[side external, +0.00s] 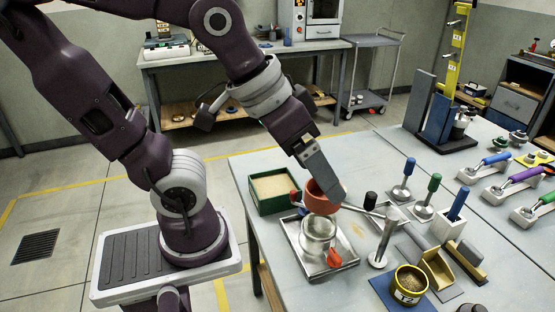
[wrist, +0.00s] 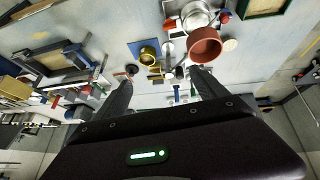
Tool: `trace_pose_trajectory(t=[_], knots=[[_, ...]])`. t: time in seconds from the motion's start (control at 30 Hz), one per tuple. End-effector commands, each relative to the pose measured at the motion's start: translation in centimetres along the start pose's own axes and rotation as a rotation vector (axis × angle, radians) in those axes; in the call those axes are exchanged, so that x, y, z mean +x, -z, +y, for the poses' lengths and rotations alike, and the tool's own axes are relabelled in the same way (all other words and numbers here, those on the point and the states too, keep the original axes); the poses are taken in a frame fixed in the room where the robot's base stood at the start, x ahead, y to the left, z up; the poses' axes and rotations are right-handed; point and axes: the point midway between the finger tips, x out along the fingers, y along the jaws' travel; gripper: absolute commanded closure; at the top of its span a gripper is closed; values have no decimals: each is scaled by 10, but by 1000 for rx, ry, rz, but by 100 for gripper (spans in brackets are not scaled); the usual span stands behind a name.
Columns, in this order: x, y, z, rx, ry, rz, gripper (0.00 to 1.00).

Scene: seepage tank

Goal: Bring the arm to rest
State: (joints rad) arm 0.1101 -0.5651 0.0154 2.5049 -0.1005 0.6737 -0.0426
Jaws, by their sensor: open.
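My gripper (side external: 334,192) is low over the front left of the grey table, its fingers pointing down at a slant. In the wrist view the fingers (wrist: 162,77) are spread apart with nothing held between them. In the wrist view this red-brown piece (wrist: 204,45) shows beyond the tip of the right finger. I cannot tell whether finger and piece touch. Below it a metal pot (side external: 317,236) stands in a shallow metal tray (side external: 342,265).
A green box of sand (side external: 262,203) stands left of the tray. A yellow tin (side external: 409,283) on a blue mat, a metal pestle-like tool (side external: 382,240) and handled tools (side external: 427,195) crowd the right. A tall yellow gauge stand (side external: 455,50) rises behind. Open air lies above the table.

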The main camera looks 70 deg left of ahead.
Motion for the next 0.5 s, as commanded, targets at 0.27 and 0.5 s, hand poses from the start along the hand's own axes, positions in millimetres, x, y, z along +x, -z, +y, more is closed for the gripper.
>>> trace_pose_trajectory(t=[0.27,0.5], knots=[[-30,-40,-33,41,124,-29,18],[-29,-39,-32,40,121,-29,18]])
